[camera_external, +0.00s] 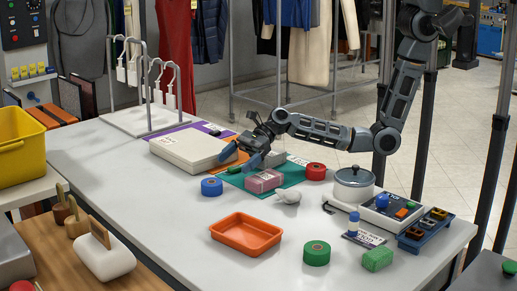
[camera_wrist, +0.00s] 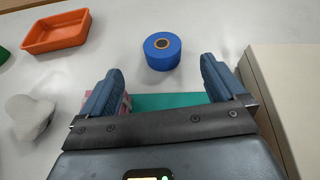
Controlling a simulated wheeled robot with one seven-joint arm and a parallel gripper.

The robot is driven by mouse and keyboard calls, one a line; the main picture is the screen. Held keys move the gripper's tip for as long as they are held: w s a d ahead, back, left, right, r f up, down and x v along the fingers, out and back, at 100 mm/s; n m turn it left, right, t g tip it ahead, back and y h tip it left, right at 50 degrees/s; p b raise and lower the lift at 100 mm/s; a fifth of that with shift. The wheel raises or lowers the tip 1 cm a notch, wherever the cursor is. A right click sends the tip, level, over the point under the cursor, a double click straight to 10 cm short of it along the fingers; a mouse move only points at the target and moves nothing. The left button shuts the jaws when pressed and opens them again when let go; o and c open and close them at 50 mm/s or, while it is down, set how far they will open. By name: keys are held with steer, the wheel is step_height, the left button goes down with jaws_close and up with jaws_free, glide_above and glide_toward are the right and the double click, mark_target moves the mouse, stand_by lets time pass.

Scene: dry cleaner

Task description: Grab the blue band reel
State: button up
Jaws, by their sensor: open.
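The blue band reel (camera_external: 212,187) lies flat on the white table, left of the pink block and in front of the white box stack. In the wrist view the blue reel (camera_wrist: 162,50) shows its round hub from above, ahead of the fingertips and centred between them. My gripper (camera_external: 244,159) is above the teal mat, behind and to the right of the reel. In the wrist view my gripper (camera_wrist: 160,80) has its two fingers wide apart with nothing between them. The reel is apart from both fingers.
A pink block (camera_external: 264,181) is close beside my gripper. A white box stack (camera_external: 190,148) stands left of it. An orange tray (camera_external: 246,234), a grey lump (camera_external: 287,197), a red reel (camera_external: 316,171) and a green reel (camera_external: 316,253) are nearby. The table left of the blue reel is clear.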

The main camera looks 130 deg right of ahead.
mark_target(214, 181)
steer(key=shift+w+d+f+m, duration=0.25)
steer(key=shift+w+f+m, duration=0.15)
steer(key=shift+w, duration=0.3)
steer(key=shift+w+f, duration=0.1)
steer(key=shift+w, duration=0.2)
steer(key=shift+b+x, duration=0.4)
steer(key=shift+x, duration=3.15)
steer(key=shift+a+f, duration=0.1)
steer(key=shift+a, duration=0.05)
steer(key=shift+c, duration=0.3)
steer(key=c, duration=1.1)
